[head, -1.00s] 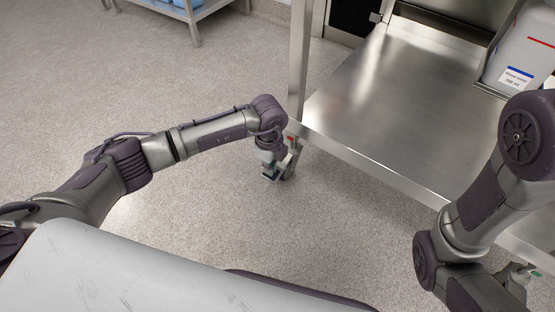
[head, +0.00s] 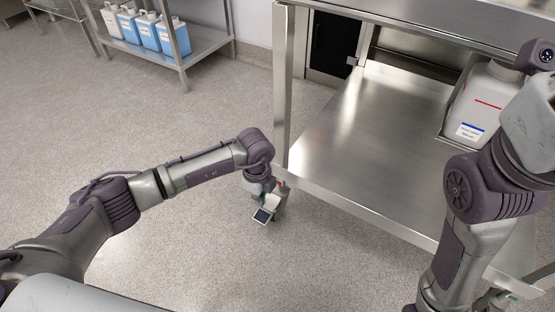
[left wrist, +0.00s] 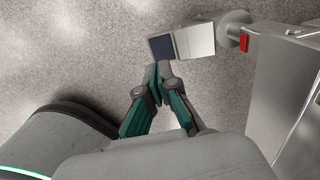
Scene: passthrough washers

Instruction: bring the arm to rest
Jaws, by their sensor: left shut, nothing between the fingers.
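My left arm reaches in from the left of the head view. Its gripper (head: 264,200) hangs pointing down beside the near left corner of the steel table (head: 345,150), above the floor. In the left wrist view the gripper (left wrist: 160,72) has its two fingertips together, with nothing between them. A small flat piece, part dark and part white (left wrist: 182,42), shows past the fingertips, near a round grey part. I cannot tell whether they touch. My right arm stands on the right of the head view, in front of the table; its gripper cannot be made out.
A white jug (head: 481,105) stands in a tray at the right of the table. The table top before it is bare. A low steel rack (head: 196,43) with several blue and white jugs stands at the back left. The floor (head: 150,110) between is clear.

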